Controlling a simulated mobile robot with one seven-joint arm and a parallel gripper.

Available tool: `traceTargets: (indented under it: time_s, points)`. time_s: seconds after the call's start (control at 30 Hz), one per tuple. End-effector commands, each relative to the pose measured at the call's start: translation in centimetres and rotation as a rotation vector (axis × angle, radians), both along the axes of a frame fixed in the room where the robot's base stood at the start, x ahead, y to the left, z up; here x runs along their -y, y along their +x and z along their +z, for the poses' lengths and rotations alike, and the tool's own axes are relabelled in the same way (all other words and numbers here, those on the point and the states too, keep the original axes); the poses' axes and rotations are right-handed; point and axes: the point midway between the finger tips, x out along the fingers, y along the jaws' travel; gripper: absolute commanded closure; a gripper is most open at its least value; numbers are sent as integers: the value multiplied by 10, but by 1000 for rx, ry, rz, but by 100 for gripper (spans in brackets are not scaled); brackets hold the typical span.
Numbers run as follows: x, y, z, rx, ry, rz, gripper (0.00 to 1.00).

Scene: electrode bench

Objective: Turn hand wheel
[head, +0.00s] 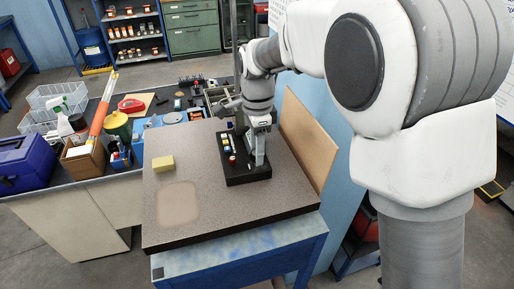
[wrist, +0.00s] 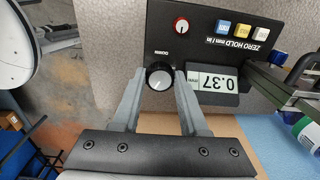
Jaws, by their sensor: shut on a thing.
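A round black knob with a pale grey cap (wrist: 159,79), which I take to be the hand wheel, stands on the face of a black instrument box (wrist: 165,48). In the wrist view the two grey fingers of my gripper (wrist: 159,75) reach it from either side, and my gripper is shut on it. In the head view the black box (head: 246,180) sits on a speckled stone plate, and my gripper (head: 257,163) points down at its right part and hides the knob.
A yellow block (head: 163,163) rests on the stone plate (head: 230,215). A tan board (head: 309,140) leans at its right; the plate's front is clear.

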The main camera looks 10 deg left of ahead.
Motion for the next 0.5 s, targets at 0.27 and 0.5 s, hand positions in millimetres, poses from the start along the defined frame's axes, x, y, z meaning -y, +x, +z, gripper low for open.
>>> traceTargets:
  time_s: [0.27, 0.5]
  points:
    - [0, 1, 1, 5, 2, -10, 100]
    - [0, 1, 1, 4, 1, -9, 46]
